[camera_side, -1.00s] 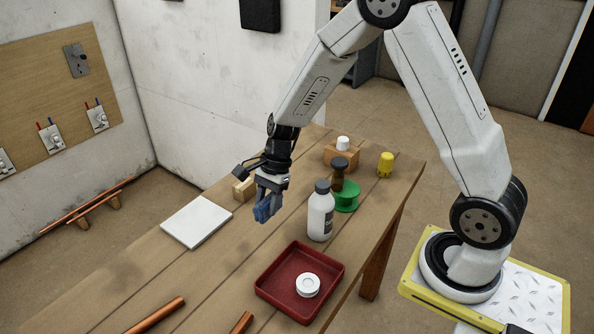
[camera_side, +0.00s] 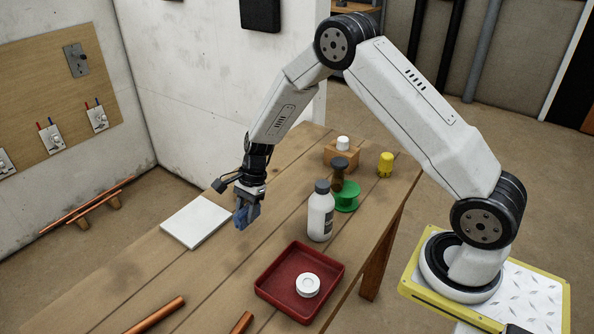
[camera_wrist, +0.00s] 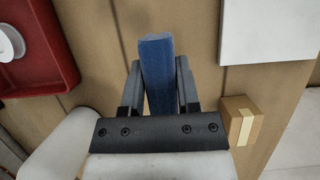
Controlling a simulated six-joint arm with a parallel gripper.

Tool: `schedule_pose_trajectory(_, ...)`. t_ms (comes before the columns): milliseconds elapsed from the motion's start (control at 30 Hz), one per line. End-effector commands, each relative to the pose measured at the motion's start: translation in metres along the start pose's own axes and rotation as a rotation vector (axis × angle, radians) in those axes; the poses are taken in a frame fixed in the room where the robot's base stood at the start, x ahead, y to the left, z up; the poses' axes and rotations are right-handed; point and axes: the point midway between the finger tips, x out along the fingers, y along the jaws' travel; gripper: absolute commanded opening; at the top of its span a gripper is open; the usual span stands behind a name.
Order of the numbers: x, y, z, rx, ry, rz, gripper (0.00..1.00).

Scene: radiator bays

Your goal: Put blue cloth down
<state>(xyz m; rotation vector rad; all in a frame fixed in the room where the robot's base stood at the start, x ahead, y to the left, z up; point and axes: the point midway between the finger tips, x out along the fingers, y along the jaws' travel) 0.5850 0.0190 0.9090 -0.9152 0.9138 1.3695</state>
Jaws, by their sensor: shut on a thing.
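The blue cloth (camera_side: 242,217) is a folded blue bundle held in my gripper (camera_side: 246,205). In the wrist view the cloth (camera_wrist: 157,72) stands between the two fingers of my gripper (camera_wrist: 158,85), which are shut on it. In the side view it hangs near the right edge of the white square board (camera_side: 196,221). I cannot tell whether its lower end touches the table. The board shows in the wrist view (camera_wrist: 262,28) at the upper right, apart from the cloth.
A red tray (camera_side: 262,287) holding a white roll (camera_side: 308,285) lies at the front. A white bottle (camera_side: 320,214), green spool (camera_side: 347,200) and yellow item (camera_side: 385,164) stand to the right. Copper pipe (camera_side: 155,315) lies at front left. Bare table (camera_side: 215,265) shows between board and tray.

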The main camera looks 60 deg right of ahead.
Motion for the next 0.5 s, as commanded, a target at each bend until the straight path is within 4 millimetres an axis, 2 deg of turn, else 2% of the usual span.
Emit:
schedule_pose_trajectory(200, 0.006, -0.005, -0.002, 0.0, 0.0, 0.001, 0.0)
schedule_pose_trajectory(500, 0.032, -0.005, -0.013, 0.001, 0.0, 0.001, 0.0)
